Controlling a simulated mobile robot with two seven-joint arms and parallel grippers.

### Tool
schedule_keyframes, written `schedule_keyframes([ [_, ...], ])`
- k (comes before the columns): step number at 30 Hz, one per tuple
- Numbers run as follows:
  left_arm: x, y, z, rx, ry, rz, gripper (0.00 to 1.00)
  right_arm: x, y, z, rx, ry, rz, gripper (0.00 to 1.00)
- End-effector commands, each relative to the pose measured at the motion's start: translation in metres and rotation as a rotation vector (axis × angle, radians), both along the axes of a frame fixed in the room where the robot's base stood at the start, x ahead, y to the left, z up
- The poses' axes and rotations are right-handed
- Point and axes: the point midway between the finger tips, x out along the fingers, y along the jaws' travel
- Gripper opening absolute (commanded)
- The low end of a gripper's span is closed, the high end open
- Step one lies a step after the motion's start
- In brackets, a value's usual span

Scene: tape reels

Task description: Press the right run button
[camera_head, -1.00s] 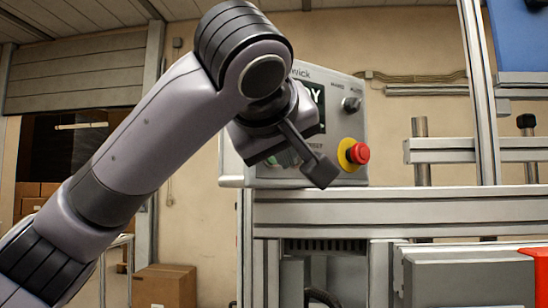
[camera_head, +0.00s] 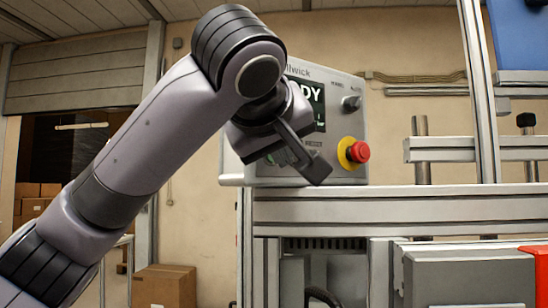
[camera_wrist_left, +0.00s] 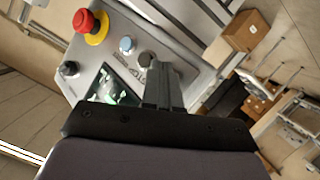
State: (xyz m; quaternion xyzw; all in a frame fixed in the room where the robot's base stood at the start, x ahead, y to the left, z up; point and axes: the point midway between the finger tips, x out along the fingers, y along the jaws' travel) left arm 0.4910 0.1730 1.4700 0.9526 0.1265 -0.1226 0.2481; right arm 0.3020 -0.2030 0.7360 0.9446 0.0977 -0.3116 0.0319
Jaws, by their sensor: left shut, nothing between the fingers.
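A grey control panel (camera_head: 345,125) stands on a metal frame in the head view. It carries a dark screen and a red mushroom button (camera_head: 359,152) on a yellow collar. In the left wrist view the panel face shows a pale blue button (camera_wrist_left: 126,44) and a dark round button (camera_wrist_left: 146,60). I cannot read which one is the right run button. My left gripper (camera_head: 318,170) is shut and empty in front of the panel's lower part. In the left wrist view its fingertips (camera_wrist_left: 162,68) are close beside the dark button; contact cannot be told. My right gripper is out of view.
A black knob (camera_head: 351,103) sits on the panel above the red button, which is close to the right of my fingers. A metal beam (camera_head: 400,205) runs below the panel. A cardboard box (camera_head: 165,286) stands on the floor at the lower left.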

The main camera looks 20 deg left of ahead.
Motion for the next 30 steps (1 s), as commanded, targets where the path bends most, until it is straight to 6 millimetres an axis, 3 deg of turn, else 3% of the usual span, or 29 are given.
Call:
schedule_keyframes([
  [30,0.0049,0.0069,0.0004,-0.002,0.0,0.001,0.0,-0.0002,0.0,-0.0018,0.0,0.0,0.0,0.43],
])
